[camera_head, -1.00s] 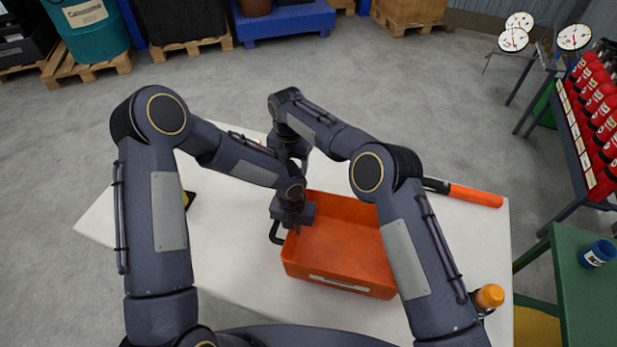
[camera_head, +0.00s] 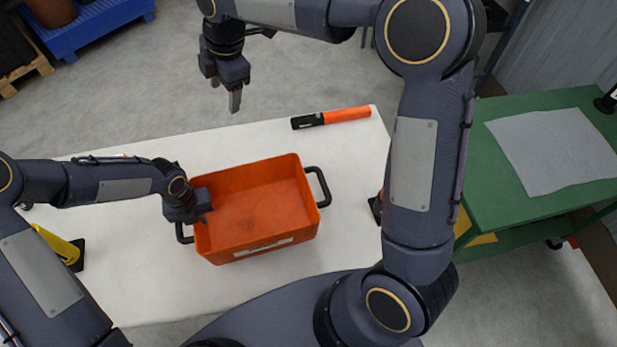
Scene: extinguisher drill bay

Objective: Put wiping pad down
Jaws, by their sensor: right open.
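I make out no object that is clearly a wiping pad. A flat grey sheet (camera_head: 553,150) lies on the green table at the right; I cannot tell whether it is the pad. My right gripper (camera_head: 236,100) points down above the far edge of the white table, open, with nothing seen in it. My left gripper (camera_head: 205,218) is at the left wall of the orange bin (camera_head: 268,247), by its left handle. Its fingers are mostly hidden, so its grip on the bin is unclear. The visible part of the bin's inside looks empty.
The white table (camera_head: 150,285) carries the bin. An orange-and-black baton-like object (camera_head: 332,117) lies behind it, and a yellow object with a black base (camera_head: 62,247) is at the left. The green table (camera_head: 490,200) stands at the right. My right arm crosses between the tables.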

